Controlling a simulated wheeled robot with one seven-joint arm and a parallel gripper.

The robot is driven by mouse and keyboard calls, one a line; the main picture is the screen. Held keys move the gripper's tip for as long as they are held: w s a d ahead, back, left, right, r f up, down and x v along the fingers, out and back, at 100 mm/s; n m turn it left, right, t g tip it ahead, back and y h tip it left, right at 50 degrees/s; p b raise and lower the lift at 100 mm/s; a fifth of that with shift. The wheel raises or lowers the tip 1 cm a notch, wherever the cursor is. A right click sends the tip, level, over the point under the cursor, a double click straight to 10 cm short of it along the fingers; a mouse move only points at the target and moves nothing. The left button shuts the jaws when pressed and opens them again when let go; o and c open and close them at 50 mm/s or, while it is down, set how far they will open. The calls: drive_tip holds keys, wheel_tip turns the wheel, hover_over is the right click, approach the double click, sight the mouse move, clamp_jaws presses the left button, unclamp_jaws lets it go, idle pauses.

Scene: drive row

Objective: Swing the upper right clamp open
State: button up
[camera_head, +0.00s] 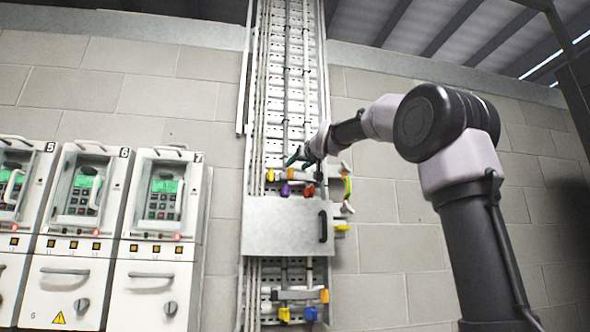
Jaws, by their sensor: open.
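A vertical cable tray (258,100) runs up the block wall, with several pale cables along it. Above a grey cover plate (270,228) there is a group of small clamp parts in yellow, orange, purple and red. The upper right clamp seems to be the pale piece (345,168) at the tray's right edge, above a yellow-green part; its exact shape and whether it is shut are too small to tell. My gripper (296,159) is open in front of the tray, just above the coloured parts and left of that clamp. No contact can be made out, and my wrist hides part of the tray.
The cover plate has a dark handle (323,227) and a yellow part (342,228) at its right. Below it is a lower clamp group with yellow and blue parts (311,313). Drive cabinets (152,230) stand at the left. The wall right of the tray is bare.

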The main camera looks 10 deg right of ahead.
sight(292, 168)
drive_tip(key=shift+w+a, duration=0.2)
drive_tip(key=shift+w, duration=0.7)
drive_tip(key=shift+w+a, duration=0.2)
drive_tip(key=shift+w, duration=0.7)
clamp_jaws()
